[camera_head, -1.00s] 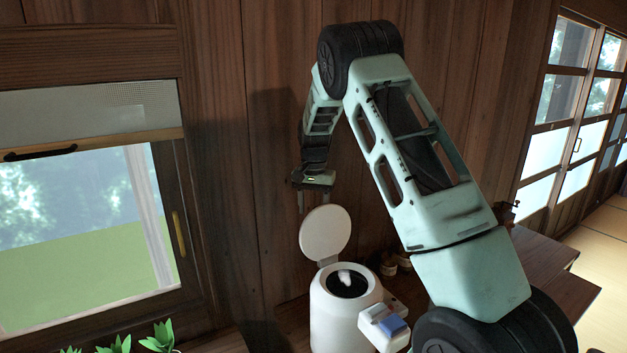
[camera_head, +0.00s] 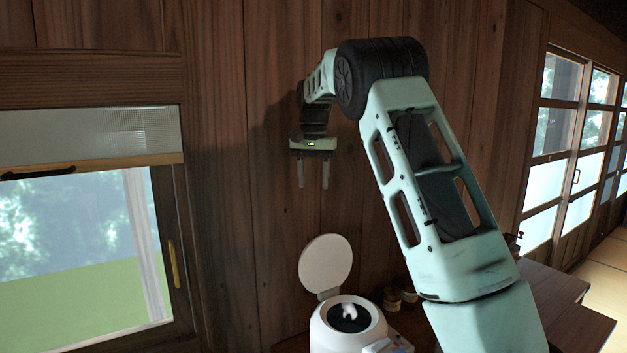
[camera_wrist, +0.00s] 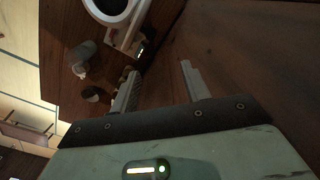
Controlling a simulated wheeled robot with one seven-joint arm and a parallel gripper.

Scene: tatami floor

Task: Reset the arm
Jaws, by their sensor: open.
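My gripper (camera_head: 313,184) hangs in front of the wooden wall in the head view, its two fingers pointing down and apart. It is open, with nothing between the fingers. It is above and slightly left of a white round container (camera_head: 347,325) whose lid (camera_head: 326,262) stands raised. The gripper does not touch the container or the lid. In the wrist view my gripper (camera_wrist: 160,82) also shows two separate fingers with only brown wood behind them.
A window (camera_head: 80,240) is at the left. Small jars (camera_head: 393,300) stand behind the container to its right. A wooden counter (camera_head: 560,300) extends at the right, near sliding glass doors (camera_head: 572,150). The wall around my gripper is clear.

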